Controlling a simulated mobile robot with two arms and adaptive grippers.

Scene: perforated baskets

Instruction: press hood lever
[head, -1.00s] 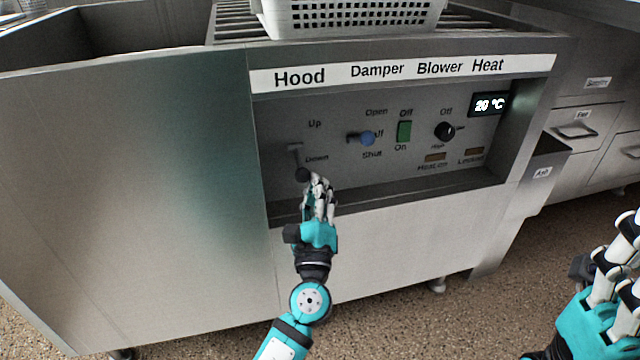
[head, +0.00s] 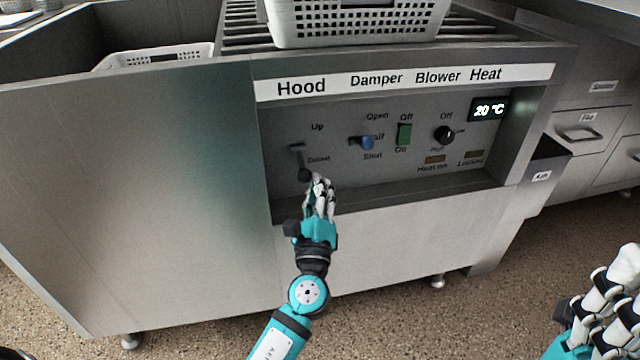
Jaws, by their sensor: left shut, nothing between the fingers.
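The hood lever (head: 301,162) is on the recessed control panel under the "Hood" label. I cannot tell whether the fingertips touch the knob. My right gripper (head: 612,295) is at the lower right edge, partly cut off, away from the panel. I cannot tell whether it is open or shut.
To the lever's right are the blue damper knob (head: 367,143), the green blower switch (head: 404,134) and the black heat knob (head: 444,135). A display (head: 489,109) reads 20 °C. A white perforated basket (head: 355,38) stands on top. Another basket (head: 155,56) is in the left basin.

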